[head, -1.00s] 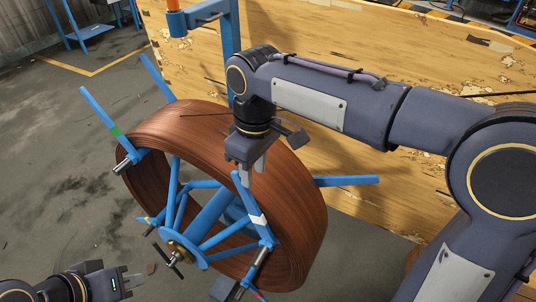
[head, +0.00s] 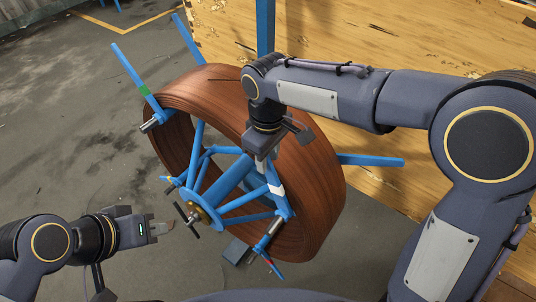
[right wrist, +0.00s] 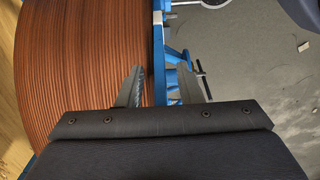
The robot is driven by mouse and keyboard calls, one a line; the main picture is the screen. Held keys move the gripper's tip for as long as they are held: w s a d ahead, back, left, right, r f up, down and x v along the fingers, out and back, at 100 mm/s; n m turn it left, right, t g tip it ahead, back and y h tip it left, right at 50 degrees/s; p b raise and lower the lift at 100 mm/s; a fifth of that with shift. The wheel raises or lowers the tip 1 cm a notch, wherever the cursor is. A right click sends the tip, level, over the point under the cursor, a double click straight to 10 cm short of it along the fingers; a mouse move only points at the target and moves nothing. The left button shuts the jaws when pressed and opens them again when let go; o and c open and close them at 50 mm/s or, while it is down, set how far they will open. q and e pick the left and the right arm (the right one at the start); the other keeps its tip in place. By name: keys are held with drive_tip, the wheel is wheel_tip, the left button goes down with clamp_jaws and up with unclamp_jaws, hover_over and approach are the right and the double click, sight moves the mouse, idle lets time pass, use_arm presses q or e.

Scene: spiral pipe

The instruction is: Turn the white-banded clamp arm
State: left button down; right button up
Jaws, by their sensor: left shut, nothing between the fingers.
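A coil of brown pipe (head: 318,190) sits on a blue spoked reel. The white-banded clamp arm (head: 276,184) is a blue bar standing across the coil's near face on its right side. Its white band shows in the right wrist view (right wrist: 157,17). My right gripper (head: 264,167) is at the upper end of this arm. In the right wrist view my right gripper (right wrist: 160,88) has its fingers apart, one on each side of the blue bar; contact cannot be told. My left gripper (head: 162,229) is shut and empty, left of the reel's hub (head: 203,217).
A green-banded clamp arm (head: 143,88) sticks out at the reel's upper left. A red-marked arm (head: 272,265) points down below the white-banded one. Another blue arm (head: 370,160) sticks out right. A wooden panel (head: 400,40) stands behind. Grey floor (head: 70,150) is clear at left.

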drive_tip(key=shift+c, duration=0.2)
clamp_jaws()
